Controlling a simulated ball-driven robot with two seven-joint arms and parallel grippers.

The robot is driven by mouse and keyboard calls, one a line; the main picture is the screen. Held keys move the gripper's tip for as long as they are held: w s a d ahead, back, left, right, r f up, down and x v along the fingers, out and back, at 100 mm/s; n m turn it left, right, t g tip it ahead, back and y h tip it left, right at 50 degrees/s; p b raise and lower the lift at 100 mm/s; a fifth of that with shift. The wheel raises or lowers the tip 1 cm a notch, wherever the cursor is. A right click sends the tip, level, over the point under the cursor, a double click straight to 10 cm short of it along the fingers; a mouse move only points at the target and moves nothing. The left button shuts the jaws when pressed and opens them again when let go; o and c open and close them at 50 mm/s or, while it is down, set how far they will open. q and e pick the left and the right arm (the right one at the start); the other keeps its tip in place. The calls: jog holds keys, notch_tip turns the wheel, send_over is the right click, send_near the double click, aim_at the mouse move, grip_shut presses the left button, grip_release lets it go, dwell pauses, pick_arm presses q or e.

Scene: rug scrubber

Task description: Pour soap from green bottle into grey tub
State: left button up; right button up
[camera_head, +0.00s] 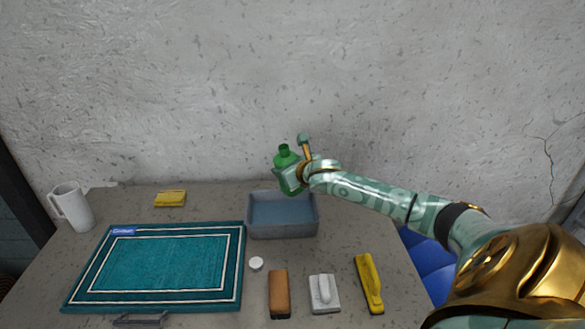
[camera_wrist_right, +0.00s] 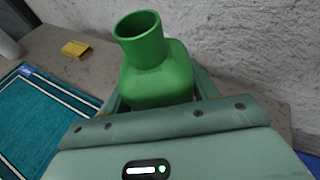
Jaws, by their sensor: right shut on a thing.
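The green bottle (camera_head: 285,154) is held in my right gripper (camera_head: 293,177) above the back edge of the grey tub. In the right wrist view the bottle (camera_wrist_right: 155,68) shows its open neck with no cap, and the gripper (camera_wrist_right: 160,100) is shut around its body. The bottle is close to upright, with a slight tilt to the left in the head view. The grey tub (camera_head: 283,231) stands on the table and has a bluish inside. No stream of soap shows. My left gripper is not in view.
A teal rug (camera_head: 233,270) lies at the left of the table, with a white pitcher (camera_head: 72,208) and a yellow sponge (camera_head: 170,198) behind it. A white cap (camera_head: 256,264), brown brush (camera_head: 279,293), white-grey scrubber (camera_head: 324,293) and yellow tool (camera_head: 368,283) lie in front of the tub.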

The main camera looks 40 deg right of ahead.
jog(key=shift+d+f, duration=0.15)
jog(key=shift+d, duration=0.55)
jog(key=shift+d+f, duration=0.25)
jog(key=shift+f, duration=0.1)
jog(key=f+n+b, duration=0.1)
jog(key=b, duration=0.1)
jog(key=f+h+b, duration=0.1)
jog(key=b, duration=0.1)
jog(key=shift+d+f+n, duration=0.25)
jog(key=shift+d+n, duration=0.15)
jog(key=shift+d+r+n+h, duration=0.2)
jog(key=shift+d+n+h, duration=0.3)
jog(key=shift+n, duration=0.2)
jog(key=shift+s+d+n+h, duration=0.2)
jog(key=shift+n+h, duration=0.1)
jog(key=shift+n, duration=0.1)
jog(key=shift+f, duration=0.1)
jog(key=shift+s+d+n+h+p, duration=0.1)
jog(key=shift+d+n+h+p, duration=0.1)
jog(key=shift+n+h+p, duration=0.15)
jog(key=shift+f, duration=0.15)
